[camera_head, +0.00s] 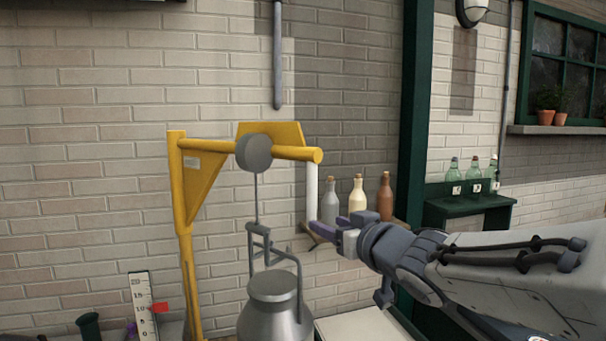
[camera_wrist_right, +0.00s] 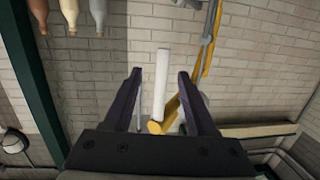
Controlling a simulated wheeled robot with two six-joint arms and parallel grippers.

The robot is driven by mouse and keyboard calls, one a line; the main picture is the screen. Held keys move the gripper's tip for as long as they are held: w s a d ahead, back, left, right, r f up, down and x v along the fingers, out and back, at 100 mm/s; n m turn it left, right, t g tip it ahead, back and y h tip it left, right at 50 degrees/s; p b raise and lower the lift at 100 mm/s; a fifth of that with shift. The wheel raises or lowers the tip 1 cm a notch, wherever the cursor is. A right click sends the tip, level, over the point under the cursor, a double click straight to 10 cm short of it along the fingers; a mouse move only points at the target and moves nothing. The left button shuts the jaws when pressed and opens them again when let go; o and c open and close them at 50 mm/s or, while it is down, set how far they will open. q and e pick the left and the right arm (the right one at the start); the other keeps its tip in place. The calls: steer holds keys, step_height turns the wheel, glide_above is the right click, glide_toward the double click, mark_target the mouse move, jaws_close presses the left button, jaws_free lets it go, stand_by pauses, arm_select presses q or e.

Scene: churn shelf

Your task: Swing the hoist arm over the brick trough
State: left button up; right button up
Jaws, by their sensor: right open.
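The yellow hoist arm (camera_head: 298,152) reaches right from its yellow post (camera_head: 187,245) against the brick wall. A white handle (camera_head: 312,190) hangs from its outer end. A grey metal churn (camera_head: 272,315) hangs below the arm on a cable and hook. My right gripper (camera_head: 326,230) is at the lower end of the handle. In the right wrist view, my right gripper (camera_wrist_right: 161,75) is open, with the white handle (camera_wrist_right: 162,82) showing between its two purple fingers; contact cannot be told. I cannot make out the brick trough. My left gripper is out of view.
Three bottles (camera_head: 357,197) stand on a small shelf behind my right gripper. A marked gauge board (camera_head: 144,308) with a red pointer is at lower left. A pale surface (camera_head: 362,328) lies right of the churn. A green post (camera_head: 413,110) stands farther right.

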mark_target(315, 192)
steer(key=shift+n+t+y, duration=0.4)
steer(key=shift+n+y, duration=0.1)
steer(key=shift+y, duration=0.4)
steer(key=r, duration=0.2)
steer(key=w+r, duration=0.1)
steer(key=r, duration=0.1)
steer(key=shift+a+r+p, duration=0.15)
steer(key=shift+r+p, duration=0.15)
steer(key=shift+r, duration=0.05)
steer(key=p+x, duration=0.2)
steer(key=x, duration=0.6)
steer(key=shift+w+a+p, duration=0.15)
steer(key=shift+w+p, duration=0.05)
steer(key=shift+p, duration=0.1)
steer(key=shift+w+a+f, duration=0.1)
steer(key=shift+w+a, duration=0.25)
steer(key=shift+w, duration=0.25)
jaws_close()
